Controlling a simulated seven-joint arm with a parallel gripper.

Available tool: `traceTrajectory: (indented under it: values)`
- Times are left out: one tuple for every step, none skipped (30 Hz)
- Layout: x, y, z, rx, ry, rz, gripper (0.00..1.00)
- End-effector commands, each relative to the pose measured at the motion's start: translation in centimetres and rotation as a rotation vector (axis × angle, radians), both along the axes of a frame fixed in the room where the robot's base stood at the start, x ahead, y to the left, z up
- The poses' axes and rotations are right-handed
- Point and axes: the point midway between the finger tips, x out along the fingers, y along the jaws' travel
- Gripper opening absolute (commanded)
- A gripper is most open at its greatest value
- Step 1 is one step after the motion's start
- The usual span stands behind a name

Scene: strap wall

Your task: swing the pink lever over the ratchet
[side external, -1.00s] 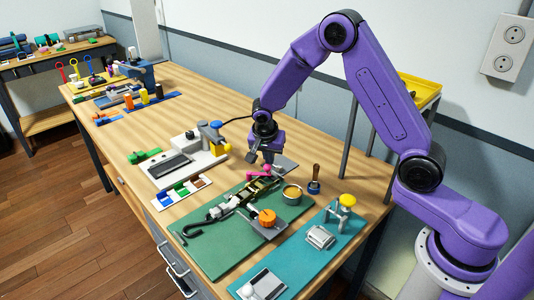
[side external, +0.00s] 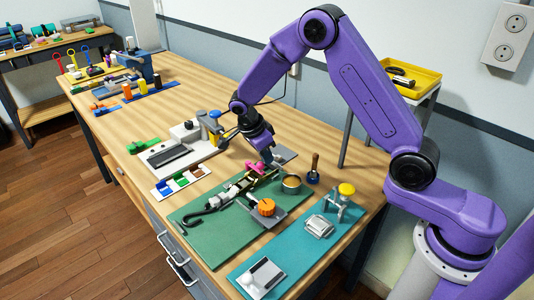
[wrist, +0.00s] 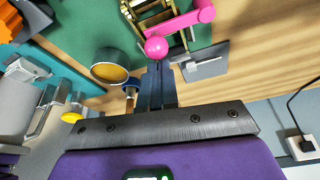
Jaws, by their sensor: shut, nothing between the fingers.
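The pink lever (side external: 256,167) sits on the black and gold ratchet (side external: 240,188), which lies on a green mat (side external: 205,246). In the wrist view the lever (wrist: 190,19) has a pink ball end, close in front of my fingertips. My gripper (side external: 270,159) is shut and empty, tilted, at the lever's far right side. In the wrist view its fingers (wrist: 157,72) are together just below the ball. I cannot tell whether they touch it. The ratchet's frame shows partly behind the lever (wrist: 158,14).
A round tin (side external: 291,184) and a wooden-handled tool (side external: 314,171) stand right of the ratchet. A grey plate (side external: 285,156) lies beyond my gripper. An orange knob (side external: 267,207) stands in front. A teal mat (side external: 285,252) with fixtures lies at the right.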

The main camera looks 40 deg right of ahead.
Motion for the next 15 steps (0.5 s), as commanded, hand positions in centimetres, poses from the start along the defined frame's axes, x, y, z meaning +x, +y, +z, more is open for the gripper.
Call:
traceTrajectory:
  values:
    - [-0.01, 0.11, -0.01, 0.0, 0.0, -0.012, 0.0]
    - [-0.01, 0.15, -0.01, 0.0, 0.0, -0.017, 0.0]
    - [-0.02, 0.21, -0.01, 0.0, 0.0, -0.023, 0.0]
    - [-0.01, 0.24, -0.01, 0.0, -0.001, -0.028, 0.0]
    - [-0.01, 0.27, -0.01, 0.001, -0.001, -0.031, 0.0]
    - [-0.02, 0.3, -0.01, 0.001, -0.001, -0.035, 0.0]
    - [-0.01, 0.33, -0.01, 0.001, -0.001, -0.037, 0.0]
    - [-0.02, 0.34, -0.01, 0.001, -0.001, -0.038, 0.0]
    - [-0.02, 0.36, -0.01, 0.001, -0.002, -0.039, 0.0]
    - [-0.02, 0.37, -0.01, 0.001, -0.002, -0.039, 0.0]
    - [-0.02, 0.38, -0.01, 0.001, -0.002, -0.039, 0.0]
    - [-0.02, 0.39, -0.01, 0.002, -0.002, -0.039, 0.0]
    - [-0.02, 0.4, -0.02, 0.002, -0.002, -0.039, 0.0]
    - [-0.02, 0.41, -0.01, 0.002, -0.002, -0.039, 0.0]
    - [-0.01, 0.43, -0.02, 0.002, -0.002, -0.038, 0.0]
